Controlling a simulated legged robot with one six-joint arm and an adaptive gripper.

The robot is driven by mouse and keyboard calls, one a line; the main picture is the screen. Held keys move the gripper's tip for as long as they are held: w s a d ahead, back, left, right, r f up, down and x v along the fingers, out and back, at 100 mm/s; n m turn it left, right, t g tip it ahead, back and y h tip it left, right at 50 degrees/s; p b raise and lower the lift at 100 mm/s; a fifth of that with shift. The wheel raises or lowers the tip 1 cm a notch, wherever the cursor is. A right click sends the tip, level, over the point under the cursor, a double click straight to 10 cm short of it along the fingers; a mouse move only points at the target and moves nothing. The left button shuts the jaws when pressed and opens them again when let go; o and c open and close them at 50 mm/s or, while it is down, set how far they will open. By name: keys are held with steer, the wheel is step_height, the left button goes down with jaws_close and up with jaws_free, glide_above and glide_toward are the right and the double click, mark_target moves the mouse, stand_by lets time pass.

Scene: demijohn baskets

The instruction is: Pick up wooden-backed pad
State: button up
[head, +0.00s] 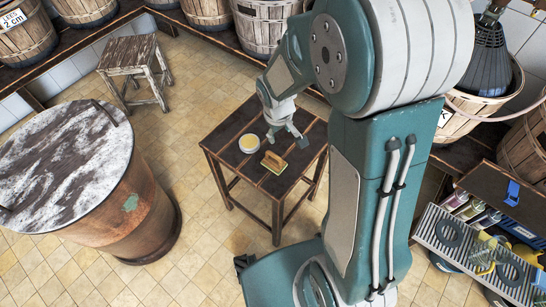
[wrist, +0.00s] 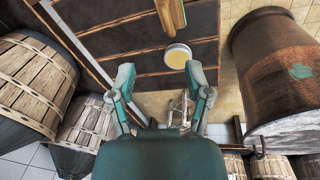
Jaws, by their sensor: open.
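The wooden-backed pad (head: 274,162) lies on the small dark wooden table (head: 222,146), near its front middle. It has a yellow body with a brown wooden piece on top. In the wrist view the pad (wrist: 170,14) is at the top edge, partly cut off. My gripper (head: 287,136) is over the table, behind and slightly right of the pad, apart from it. In the wrist view my gripper (wrist: 160,76) has its two fingers spread wide with nothing between them.
A round tin with a yellow top (head: 249,143) sits left of the pad. A rusty drum (head: 130,215) stands left of the table, and a stool (head: 133,58) behind. Slatted baskets (head: 265,28) line the back. A grey rack (head: 480,256) with bottles is at right.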

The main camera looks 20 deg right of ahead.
steer(key=n, duration=0.1)
glide_toward(279, 159)
steer(key=shift+g, duration=0.4)
steer(key=f, duration=0.5)
steer(key=shift+w+d+f, duration=0.4)
steer(key=shift+w+f, duration=0.05)
steer(key=shift+f, duration=0.75)
steer(key=shift+w+d+f, duration=0.1)
steer(key=shift+w+f, duration=0.05)
steer(key=shift+f, duration=0.75)
steer(key=shift+w+d+f, duration=0.1)
steer(key=shift+w+f, duration=0.05)
steer(key=shift+f, duration=0.75)
jaws_close()
